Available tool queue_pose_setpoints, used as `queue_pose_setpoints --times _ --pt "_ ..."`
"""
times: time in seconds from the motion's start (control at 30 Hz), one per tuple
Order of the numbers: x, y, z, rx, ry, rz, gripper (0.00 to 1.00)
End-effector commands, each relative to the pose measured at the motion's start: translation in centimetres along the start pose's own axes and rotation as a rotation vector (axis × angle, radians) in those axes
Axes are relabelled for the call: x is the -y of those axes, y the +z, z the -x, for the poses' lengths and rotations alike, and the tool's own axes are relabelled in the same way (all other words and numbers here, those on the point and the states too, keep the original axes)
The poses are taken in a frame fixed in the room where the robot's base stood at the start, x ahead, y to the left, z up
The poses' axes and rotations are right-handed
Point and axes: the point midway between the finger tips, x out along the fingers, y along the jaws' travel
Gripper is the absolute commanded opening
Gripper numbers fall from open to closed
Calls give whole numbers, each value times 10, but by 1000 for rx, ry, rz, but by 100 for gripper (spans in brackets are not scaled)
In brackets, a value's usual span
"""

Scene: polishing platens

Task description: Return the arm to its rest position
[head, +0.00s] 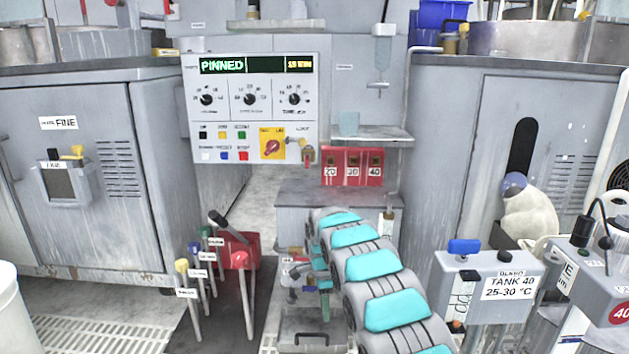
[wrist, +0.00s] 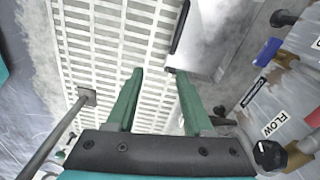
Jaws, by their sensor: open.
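My gripper (wrist: 158,74) shows in the wrist view with its two green fingers apart and nothing between them. Past the fingers lie a pale floor grating and the corner of a light grey metal piece. In the head view my arm, with teal pads, reaches up from the bottom right and bends down at its far end, in front of the control panel (head: 252,108). The end of the arm is low, near the middle, and is partly hidden there.
Levers with coloured knobs (head: 240,262) stand left of my arm. A grey TANK 40 box (head: 487,290) stands close on the right. A red 20/30/40 rack (head: 352,166) is behind. The FINE cabinet (head: 70,130) fills the left. The wrist view shows a FLOW panel (wrist: 285,100) at right.

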Motion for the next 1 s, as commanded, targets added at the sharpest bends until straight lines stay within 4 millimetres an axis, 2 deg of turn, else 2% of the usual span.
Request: queue_pose_setpoints --times 0.03,0.2,0.5,0.8,1.0 --pt "-10 -9 16 -8 2 30 52" --pt "-48 -33 58 -26 16 155 52" --pt "-130 -66 119 -30 50 378 52" --pt "-226 -85 163 -8 74 613 52" --pt "-296 -88 180 22 86 779 52"
